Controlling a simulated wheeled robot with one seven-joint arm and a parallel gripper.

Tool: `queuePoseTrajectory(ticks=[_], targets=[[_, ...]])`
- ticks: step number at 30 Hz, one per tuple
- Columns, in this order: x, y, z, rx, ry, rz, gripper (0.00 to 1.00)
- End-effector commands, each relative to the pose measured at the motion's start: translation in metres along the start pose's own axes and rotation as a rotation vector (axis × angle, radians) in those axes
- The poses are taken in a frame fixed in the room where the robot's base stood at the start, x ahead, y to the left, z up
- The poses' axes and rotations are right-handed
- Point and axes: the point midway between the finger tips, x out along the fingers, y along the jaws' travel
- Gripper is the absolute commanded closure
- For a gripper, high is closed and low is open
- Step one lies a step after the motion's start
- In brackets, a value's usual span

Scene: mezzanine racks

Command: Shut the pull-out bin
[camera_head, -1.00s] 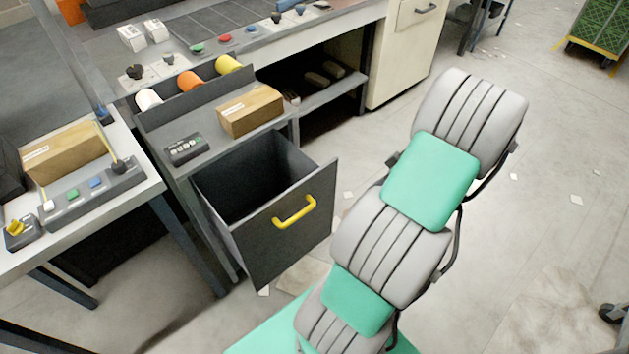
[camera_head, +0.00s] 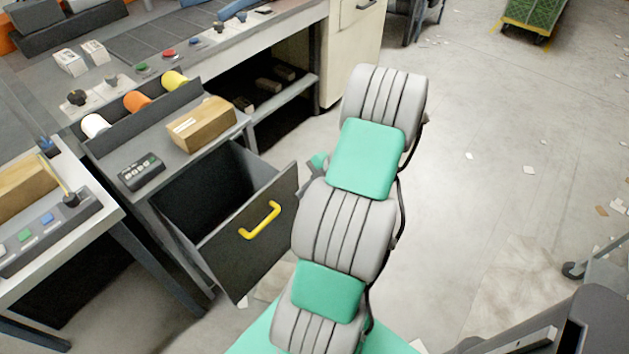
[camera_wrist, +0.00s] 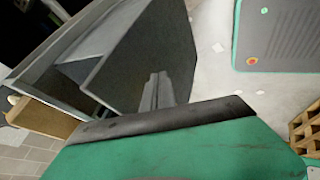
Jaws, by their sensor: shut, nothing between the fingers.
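The pull-out bin (camera_head: 238,254) stands well open from the bench unit, with a dark front panel and a yellow handle (camera_head: 260,221) in the head view. Its hollow inside shows empty where visible. In the wrist view, the dark bin (camera_wrist: 152,52) fills the upper middle. My gripper (camera_wrist: 155,93) shows there as two narrow grey fingers, shut and empty, in front of a dark bin panel. I cannot tell whether they touch it. The yellow handle does not show in the wrist view. In the head view my arm hides the gripper.
A cardboard box (camera_head: 203,122) and a dark button box (camera_head: 141,171) sit on the unit's top above the bin. A side table (camera_head: 75,248) stands at left. Open floor (camera_head: 480,190) lies to the right. A dark grey object (camera_head: 560,330) stands at the lower right.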

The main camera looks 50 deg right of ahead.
Motion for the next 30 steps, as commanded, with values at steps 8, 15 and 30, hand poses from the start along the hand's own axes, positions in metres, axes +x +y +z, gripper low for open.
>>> queuePoseTrajectory(ticks=[8,15,30], targets=[[0.020,0.032,0.000,0.000,0.000,-0.001,1.00],[0.022,0.035,0.000,0.002,-0.001,0.000,1.00],[0.036,0.051,-0.001,-0.010,0.001,-0.003,1.00]])
